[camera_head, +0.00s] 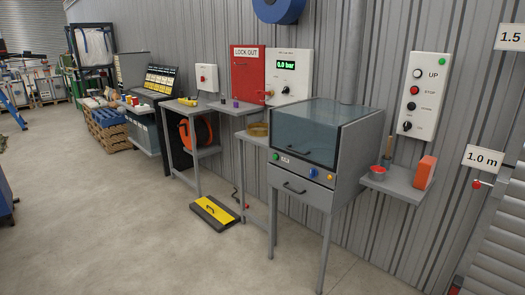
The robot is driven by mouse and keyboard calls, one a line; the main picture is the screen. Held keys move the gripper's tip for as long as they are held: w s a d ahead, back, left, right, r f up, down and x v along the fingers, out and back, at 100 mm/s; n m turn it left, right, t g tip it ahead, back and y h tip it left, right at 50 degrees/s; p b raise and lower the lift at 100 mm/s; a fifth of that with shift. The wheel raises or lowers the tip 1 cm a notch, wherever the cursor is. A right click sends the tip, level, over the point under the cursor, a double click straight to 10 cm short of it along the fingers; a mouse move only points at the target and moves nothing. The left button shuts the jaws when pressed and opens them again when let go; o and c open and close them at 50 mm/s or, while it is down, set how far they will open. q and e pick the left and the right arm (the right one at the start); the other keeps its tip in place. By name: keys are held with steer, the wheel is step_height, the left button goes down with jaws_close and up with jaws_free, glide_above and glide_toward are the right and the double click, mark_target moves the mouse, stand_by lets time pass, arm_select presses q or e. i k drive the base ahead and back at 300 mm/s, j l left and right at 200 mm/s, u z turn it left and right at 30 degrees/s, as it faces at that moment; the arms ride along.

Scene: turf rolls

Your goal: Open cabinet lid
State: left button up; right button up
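The grey cabinet (348,165) stands on thin legs against the corrugated wall, right of centre. Its sloped, tinted see-through lid (318,128) looks shut, with a dark handle (290,150) near its lower front edge. Below the lid is a front panel with a green, a blue and an orange control. Under that is a drawer (305,194) with its own dark handle, and it looks closed. Neither of my grippers shows in this view.
A shelf (398,185) with an orange block (425,172) and a red pot (377,172) is right of the cabinet. A grey table (190,107) stands to its left. A yellow-black floor unit (213,211) lies left of the legs. The front floor is clear.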

mark_target(329, 113)
steer(key=i+j+u, duration=0.15)
steer(key=i+u, duration=0.25)
steer(key=i, duration=0.95)
